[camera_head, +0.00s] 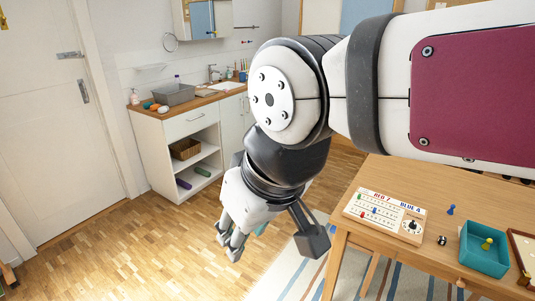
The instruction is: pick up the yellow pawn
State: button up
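The yellow pawn (487,243) is in the teal open tray (485,262) on the wooden table at the lower right. It looks small here and its base is partly lost against the tray. My gripper (232,249) hangs in the air left of the table, above the wood floor, well apart from the pawn. Its fingers point down. I cannot tell how far apart they are or whether they hold anything.
A white cabinet (160,150) stands at the back. My arm crosses above the table.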

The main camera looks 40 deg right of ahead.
aim_at(486, 246)
jog(key=z, duration=2.05)
jog(key=i+l+z, duration=0.1)
jog(key=l+z, duration=0.2)
jog(key=z, duration=0.15)
